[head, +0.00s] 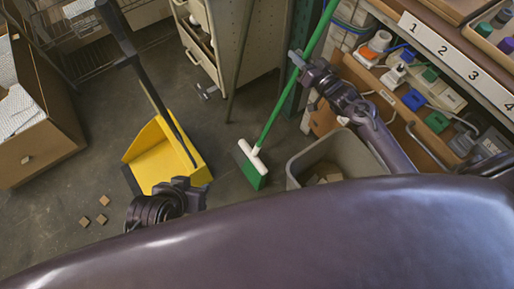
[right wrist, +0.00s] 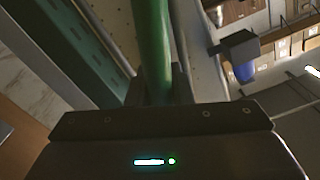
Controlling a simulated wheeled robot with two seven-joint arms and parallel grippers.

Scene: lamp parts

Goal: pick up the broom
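The broom has a long green handle (head: 283,92) and a head (head: 250,165) with a white block and green bristles. It leans, with its head low at or near the floor; I cannot tell whether it touches. My right gripper (head: 297,58) is at the upper part of the handle. In the right wrist view the green handle (right wrist: 152,50) runs between the two dark fingers (right wrist: 157,88), which lie close on both sides of it. My left gripper (head: 190,192) is low, in front of the dustpan and away from the broom; its fingers are not clear.
A yellow dustpan (head: 158,160) with a dark handle stands left of the broom. A grey bin (head: 340,150) is right of the broom head. Small brown blocks (head: 102,201) lie on the floor. A cardboard box (head: 40,140) is left, shelves with sockets (head: 425,90) right.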

